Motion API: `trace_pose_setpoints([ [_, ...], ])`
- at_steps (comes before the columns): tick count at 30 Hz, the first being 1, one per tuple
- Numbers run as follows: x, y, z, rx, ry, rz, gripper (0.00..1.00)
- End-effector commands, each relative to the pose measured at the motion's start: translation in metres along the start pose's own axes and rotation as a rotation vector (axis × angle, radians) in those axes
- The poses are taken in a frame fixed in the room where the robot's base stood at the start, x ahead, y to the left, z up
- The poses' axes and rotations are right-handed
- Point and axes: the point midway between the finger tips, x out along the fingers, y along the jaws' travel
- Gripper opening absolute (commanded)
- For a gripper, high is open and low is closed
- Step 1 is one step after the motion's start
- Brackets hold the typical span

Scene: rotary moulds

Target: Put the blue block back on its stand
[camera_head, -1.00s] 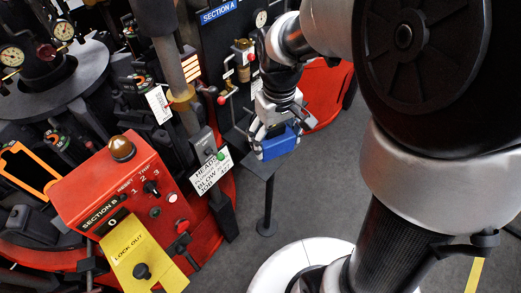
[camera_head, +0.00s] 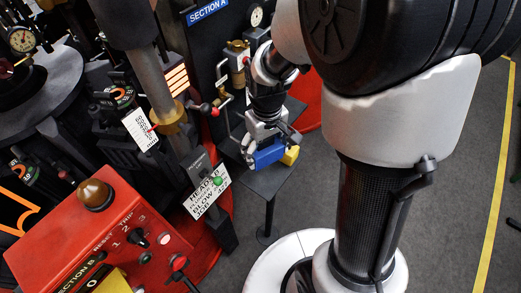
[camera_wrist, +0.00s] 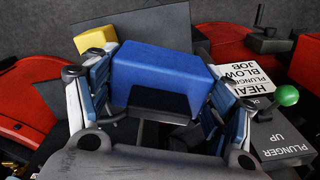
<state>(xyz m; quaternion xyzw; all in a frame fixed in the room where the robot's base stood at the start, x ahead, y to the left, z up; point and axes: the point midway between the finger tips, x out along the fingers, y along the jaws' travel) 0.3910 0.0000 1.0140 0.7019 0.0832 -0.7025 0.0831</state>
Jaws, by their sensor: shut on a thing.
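The blue block (camera_head: 265,155) is between the fingers of my gripper (camera_head: 268,145), which is shut on it. In the wrist view the blue block (camera_wrist: 162,72) fills the middle, with a finger pressed on each side. The stand (camera_head: 272,183) is a dark flat plate on a thin post. The block is over the plate's far left part in the head view; whether it touches the plate cannot be told. In the wrist view part of a grey plate (camera_wrist: 150,32) shows behind the block.
A yellow block (camera_head: 291,155) is at the plate's right side, close to the blue block; it also shows in the wrist view (camera_wrist: 96,38). A white sign (camera_head: 207,193) and a lever with a green knob (camera_head: 218,181) stand left of the stand. The red control box (camera_head: 95,240) is lower left.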

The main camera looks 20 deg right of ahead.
Motion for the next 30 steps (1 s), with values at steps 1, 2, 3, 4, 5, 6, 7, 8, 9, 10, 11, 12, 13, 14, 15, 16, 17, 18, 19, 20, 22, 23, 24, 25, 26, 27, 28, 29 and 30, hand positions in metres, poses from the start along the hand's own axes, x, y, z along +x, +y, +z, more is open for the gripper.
trace_pose_setpoints([
  [1,0.014,0.0,0.001,0.0,-0.003,-0.001,0.24],
  [2,0.02,0.0,0.0,0.0,-0.002,0.0,0.24],
  [3,0.026,0.0,0.0,0.0,-0.001,0.0,0.24],
  [4,0.03,0.0,0.0,0.0,-0.001,0.0,0.24],
  [5,0.033,0.0,0.0,0.0,0.0,0.0,0.24],
  [6,0.036,0.0,-0.001,0.0,0.001,0.0,0.24],
  [7,0.038,0.0,-0.001,0.0,0.001,0.0,0.24],
  [8,0.04,0.0,-0.001,0.0,0.002,0.0,0.24],
  [9,0.041,0.0,-0.001,0.0,0.002,0.0,0.24],
  [10,0.042,0.0,-0.001,0.0,0.002,0.0,0.24],
  [11,0.043,0.0,-0.001,0.0,0.002,0.0,0.24],
  [12,0.046,0.0,-0.001,0.0,0.002,0.0,0.24],
  [13,0.049,0.0,-0.001,0.0,0.001,0.0,0.24],
  [14,0.052,0.0,-0.001,0.0,0.001,0.0,0.24],
  [15,0.057,0.0,0.0,0.0,0.0,0.0,0.24],
  [16,0.062,0.0,0.0,0.0,-0.001,0.0,0.24],
  [17,0.067,0.0,0.0,0.0,-0.001,0.0,0.24],
  [18,0.073,0.0,0.0,0.0,-0.001,0.0,0.24],
  [19,0.078,0.0,0.0,0.0,-0.001,0.0,0.24],
  [20,0.081,0.0,0.0,0.0,-0.001,0.0,0.24],
  [22,0.085,0.0,0.0,0.0,0.001,0.0,0.24],
  [23,0.085,0.0,0.0,0.0,0.001,0.0,0.24],
  [24,0.085,0.0,-0.001,0.0,0.002,0.0,0.24],
  [25,0.084,0.0,-0.001,0.0,0.002,0.001,0.24],
  [26,0.084,0.0,-0.001,0.0,0.002,0.001,0.24],
  [27,0.084,0.0,-0.001,0.0,0.002,0.001,0.24],
  [28,0.083,0.0,-0.001,0.0,0.002,0.001,0.24],
  [29,0.084,0.0,-0.001,0.0,0.002,0.001,0.24],
  [30,0.084,0.0,-0.001,0.0,0.002,0.001,0.24],
])
